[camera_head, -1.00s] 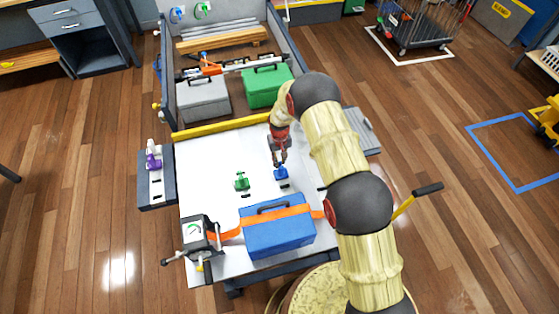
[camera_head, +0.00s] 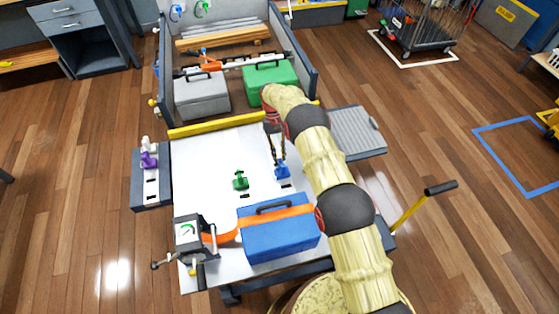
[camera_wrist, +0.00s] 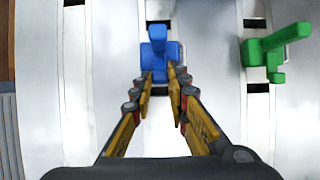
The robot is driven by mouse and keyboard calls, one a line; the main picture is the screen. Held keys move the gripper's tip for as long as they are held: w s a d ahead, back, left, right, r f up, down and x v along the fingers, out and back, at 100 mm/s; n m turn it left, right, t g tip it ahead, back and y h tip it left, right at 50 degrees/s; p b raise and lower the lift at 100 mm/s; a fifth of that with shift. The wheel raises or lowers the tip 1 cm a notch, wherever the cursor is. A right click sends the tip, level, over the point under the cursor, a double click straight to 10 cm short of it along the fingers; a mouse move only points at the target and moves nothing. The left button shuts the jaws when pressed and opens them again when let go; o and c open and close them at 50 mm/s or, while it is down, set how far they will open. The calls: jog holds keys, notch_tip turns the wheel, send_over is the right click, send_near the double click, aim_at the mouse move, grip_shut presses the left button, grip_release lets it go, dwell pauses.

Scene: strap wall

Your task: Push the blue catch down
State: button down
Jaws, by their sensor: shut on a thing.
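The blue catch (camera_head: 282,171) stands on the white board, right of the green catch (camera_head: 240,180). My gripper (camera_head: 279,157) reaches down to it from the far side. In the wrist view the blue catch (camera_wrist: 158,49) is at the top centre, and my gripper (camera_wrist: 160,76) has one finger on each side of its near end, shut on it. The green catch also shows in the wrist view (camera_wrist: 276,51), to the right and clear of the fingers. The exact finger contact is partly hidden.
A blue case (camera_head: 280,238) under an orange strap (camera_head: 226,237) lies on the near part of the board. A purple catch (camera_head: 149,160) is on a side panel at left. A yellow bar (camera_head: 215,126) edges the far side, with grey and green cases beyond.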

jog(key=shift+w+f+g+b, duration=0.15)
jog(key=shift+f+g+b, duration=0.2)
jog(key=shift+b, duration=0.6)
jog(key=shift+r, duration=0.1)
jog(key=c, duration=1.7)
grip_release()
jog(key=shift+v, duration=3.65)
jog(key=shift+a, duration=0.1)
